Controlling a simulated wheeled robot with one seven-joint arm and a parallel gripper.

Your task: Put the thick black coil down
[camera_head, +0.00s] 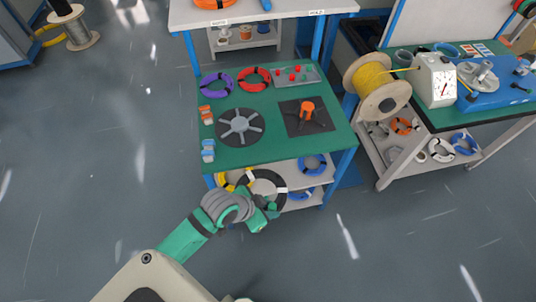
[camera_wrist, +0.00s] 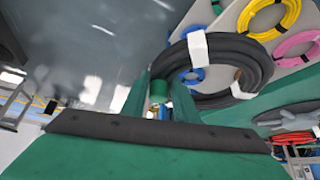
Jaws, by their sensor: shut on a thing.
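The thick black coil (camera_head: 266,176) has white tape bands and shows in the head view at the front edge of the green-topped table, overlapping its lower shelf. In the wrist view the coil (camera_wrist: 240,45) is large, tilted and in front of the shelf's coils. My gripper (camera_head: 268,208) is shut on the near side of the coil; its fingers (camera_wrist: 163,98) show in the wrist view. The exact grip point is partly hidden. I cannot tell whether the coil touches the shelf.
The green tabletop (camera_head: 262,141) holds a purple coil (camera_head: 217,83), a red coil (camera_head: 254,78), a grey spoked disc (camera_head: 239,126) and an orange post (camera_head: 307,112). Blue coils (camera_head: 313,164) and a yellow coil (camera_head: 229,181) lie on the lower shelf. A yellow cable spool (camera_head: 372,78) stands right.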

